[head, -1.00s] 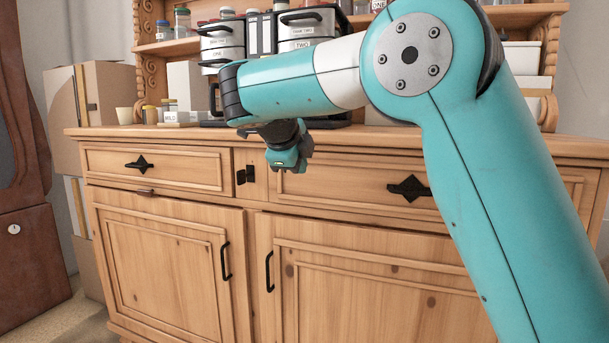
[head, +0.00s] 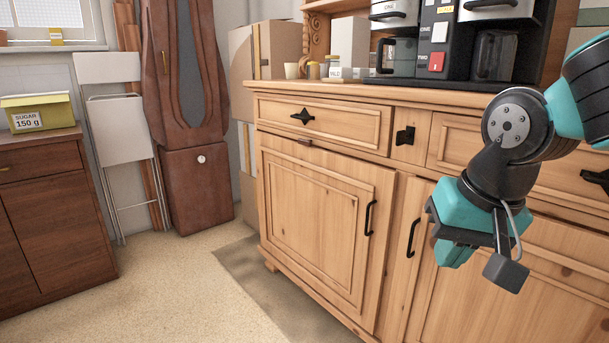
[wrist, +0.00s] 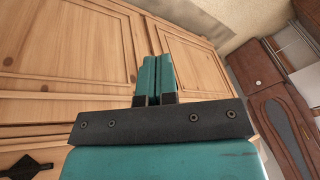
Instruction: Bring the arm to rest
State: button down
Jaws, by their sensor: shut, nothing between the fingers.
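My gripper (head: 453,252) hangs at the right of the head view, in front of the pine dresser's lower doors. It points down and away from the camera. In the wrist view my gripper (wrist: 157,72) shows its two teal fingers side by side, shut with nothing between them. The pine dresser (head: 318,225) fills the middle and right of the head view, and its doors (wrist: 75,50) also show in the wrist view. I see no contact between my gripper and the dresser.
A coffee machine (head: 430,62), small jars (head: 334,66) and cardboard boxes (head: 268,48) are at the back. A brown cabinet (head: 198,185), a folded white chair (head: 118,130) and a dark dresser with a yellow sugar box (head: 42,110) stand left. The floor (head: 170,290) is free.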

jog(key=s+a+f+n+g+y, duration=0.1)
jog(key=s+a+f+n, duration=0.1)
jog(key=s+n, duration=0.3)
jog(key=s+a+f+n+g+y, duration=0.1)
jog(key=s+a+n+g, duration=0.15)
jog(key=s, duration=0.55)
notch_tip(320, 180, up, 25)
jog(key=p, duration=2.5)
jog(key=shift+s+d+r+n+y+p, duration=0.15)
jog(key=shift+d+n+y+p, duration=0.1)
jog(key=shift+n+y+p, duration=0.15)
jog(key=shift+t, duration=0.25)
